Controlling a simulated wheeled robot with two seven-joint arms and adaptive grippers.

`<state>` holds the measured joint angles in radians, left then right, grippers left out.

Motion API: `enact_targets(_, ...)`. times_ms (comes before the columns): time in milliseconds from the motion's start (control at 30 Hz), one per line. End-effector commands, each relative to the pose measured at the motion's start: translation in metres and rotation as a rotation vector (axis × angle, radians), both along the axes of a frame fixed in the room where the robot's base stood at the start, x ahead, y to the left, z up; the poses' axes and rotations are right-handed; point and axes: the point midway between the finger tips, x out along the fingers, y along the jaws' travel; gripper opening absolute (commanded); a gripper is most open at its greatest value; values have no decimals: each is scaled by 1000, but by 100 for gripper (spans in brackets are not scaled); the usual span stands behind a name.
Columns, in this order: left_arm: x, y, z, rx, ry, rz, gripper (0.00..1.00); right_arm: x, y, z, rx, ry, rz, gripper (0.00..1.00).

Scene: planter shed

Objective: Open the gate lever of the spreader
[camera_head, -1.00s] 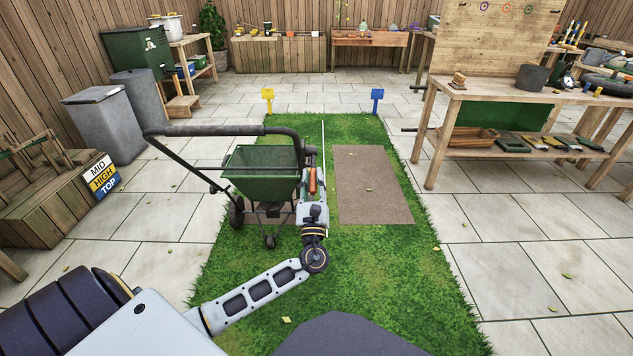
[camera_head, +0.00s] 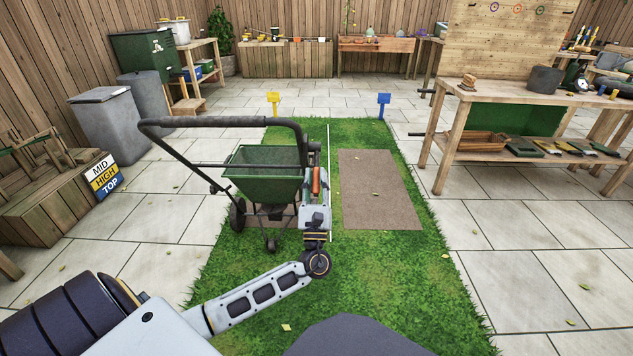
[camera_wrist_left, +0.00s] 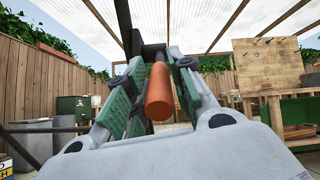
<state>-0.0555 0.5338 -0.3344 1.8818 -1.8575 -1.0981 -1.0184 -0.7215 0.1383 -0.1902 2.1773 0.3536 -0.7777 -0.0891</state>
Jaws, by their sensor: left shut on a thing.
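The green spreader (camera_head: 262,187) stands on the grass strip, its dark push handle (camera_head: 222,122) reaching left and back over the hopper. Its gate lever has an orange grip (camera_head: 316,183), upright at the hopper's right side. My left gripper (camera_head: 313,172) is at that lever, with the arm coming from the lower left. In the left wrist view the orange grip (camera_wrist_left: 159,95) lies between the green-padded fingers, which are shut on it. The lower part of the lever is hidden. My right gripper is not in view.
A brown soil patch (camera_head: 378,190) lies right of the spreader. Yellow (camera_head: 273,98) and blue (camera_head: 384,99) markers stand at the strip's far end. A wooden workbench (camera_head: 530,100) is on the right. A MID/HIGH/TOP sign (camera_head: 104,177) leans at left. Paving around the grass is mostly clear.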

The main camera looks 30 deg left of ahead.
Motion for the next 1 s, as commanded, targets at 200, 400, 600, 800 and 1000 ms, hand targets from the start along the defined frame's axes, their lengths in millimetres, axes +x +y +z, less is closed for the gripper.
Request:
enact_targets(200, 0, 0, 0, -1, 3, 0, 41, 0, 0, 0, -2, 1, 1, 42)
enact_targets(400, 0, 0, 0, -1, 3, 0, 46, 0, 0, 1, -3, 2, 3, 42)
enact_targets(600, 0, 0, -1, -1, 3, 0, 46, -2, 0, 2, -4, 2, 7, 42)
enact_targets(800, -6, -4, -7, -1, 5, 0, 46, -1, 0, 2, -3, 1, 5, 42)
enact_targets(1000, -20, -13, -22, -2, 5, -1, 46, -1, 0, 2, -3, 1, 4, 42)
